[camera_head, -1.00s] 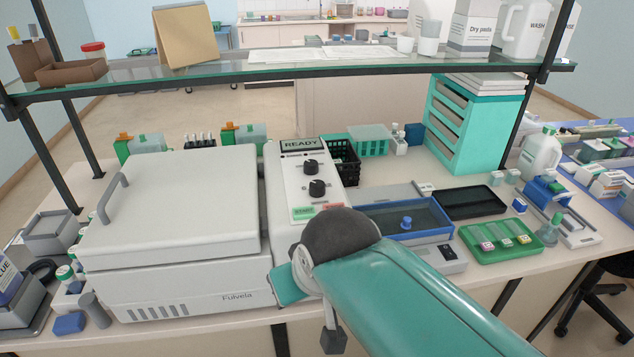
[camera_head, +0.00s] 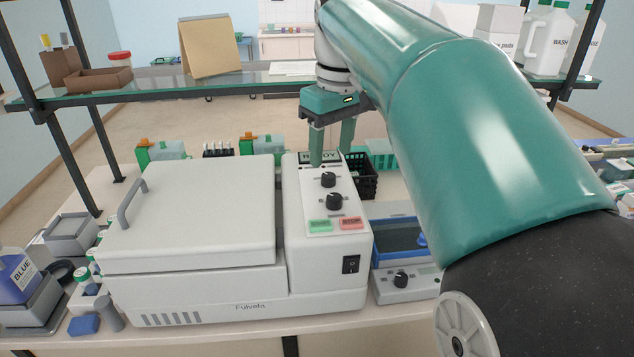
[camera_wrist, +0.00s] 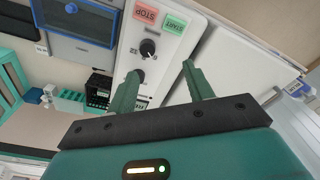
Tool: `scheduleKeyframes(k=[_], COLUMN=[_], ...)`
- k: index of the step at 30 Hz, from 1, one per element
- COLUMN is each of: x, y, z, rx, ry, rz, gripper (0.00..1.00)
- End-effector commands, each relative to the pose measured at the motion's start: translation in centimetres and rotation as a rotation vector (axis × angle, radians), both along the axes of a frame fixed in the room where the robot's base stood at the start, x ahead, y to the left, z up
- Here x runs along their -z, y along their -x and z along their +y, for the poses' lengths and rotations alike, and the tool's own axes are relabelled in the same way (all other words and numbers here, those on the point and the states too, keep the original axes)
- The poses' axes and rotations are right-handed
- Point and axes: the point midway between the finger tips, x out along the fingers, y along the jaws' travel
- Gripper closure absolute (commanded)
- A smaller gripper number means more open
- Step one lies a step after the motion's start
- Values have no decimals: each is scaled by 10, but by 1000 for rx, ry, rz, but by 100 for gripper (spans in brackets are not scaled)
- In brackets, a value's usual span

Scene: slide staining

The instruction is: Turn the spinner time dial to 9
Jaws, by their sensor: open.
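The white spinner (camera_head: 190,215) stands at the left with its lid shut. The wrist view shows the lower dial (camera_wrist: 149,49) clearly and the upper dial (camera_wrist: 138,76) partly behind a finger. My gripper (camera_head: 331,156) is open and empty, fingers pointing down, near the panel's far end and beyond both dials in the head view. A finger partly hides the READY display (camera_head: 333,157). I see no contact with either dial.
Green START (camera_head: 320,225) and red STOP (camera_head: 351,223) buttons lie below the dials. A black basket (camera_head: 364,183) stands behind the panel, and a blue tray device (camera_head: 400,240) on its right. A glass shelf (camera_head: 220,83) spans above. My arm covers the right side.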

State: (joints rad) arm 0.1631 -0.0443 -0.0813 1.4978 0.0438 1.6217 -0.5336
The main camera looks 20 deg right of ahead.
Motion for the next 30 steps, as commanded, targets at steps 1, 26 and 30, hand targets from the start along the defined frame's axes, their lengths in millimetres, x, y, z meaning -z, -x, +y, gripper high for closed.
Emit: scheduleKeyframes(k=[1,26,30], x=[-5,71,95], y=[-12,-27,-26], z=[-10,-24,-22], rx=[-16,-79,-79], ry=[-3,-17,-17], rz=[26,94,93], gripper=[48,48,48])
